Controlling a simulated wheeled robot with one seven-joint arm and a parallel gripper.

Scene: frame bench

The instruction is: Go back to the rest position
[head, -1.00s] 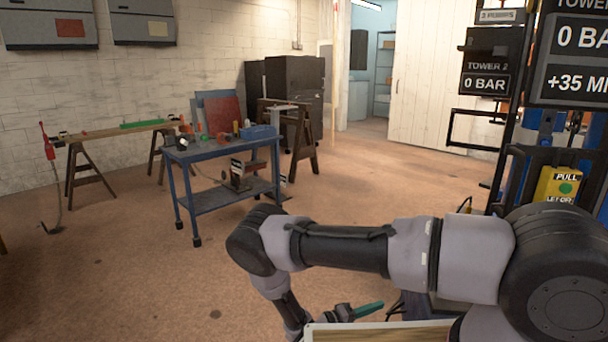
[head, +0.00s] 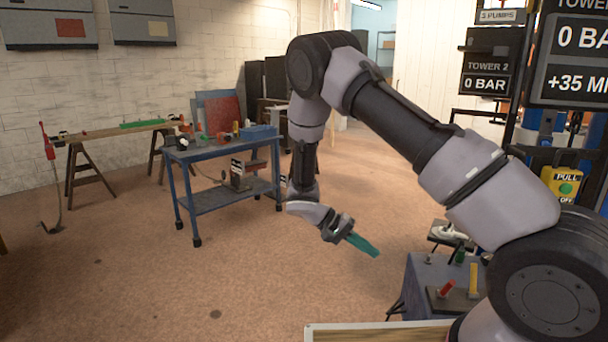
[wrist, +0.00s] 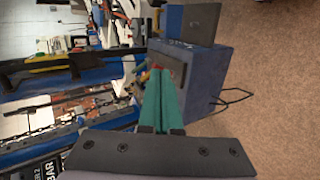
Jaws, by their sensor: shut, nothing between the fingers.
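My gripper (head: 364,245) shows in the head view at the end of my raised, bent arm, in the air over the floor. Its teal fingers are together with nothing between them, and they point right and slightly down. In the wrist view the teal fingers (wrist: 162,100) lie side by side, pointing toward a blue-grey box-like stand. The gripper appears apart from everything around it.
A dark stand (head: 425,283) with red- and yellow-handled items is right of my gripper. A pale-edged wooden board (head: 375,332) lies below. A blue workbench (head: 225,150) with tools stands back left. Tower equipment (head: 565,183) is at right. Open floor (head: 240,275) lies left.

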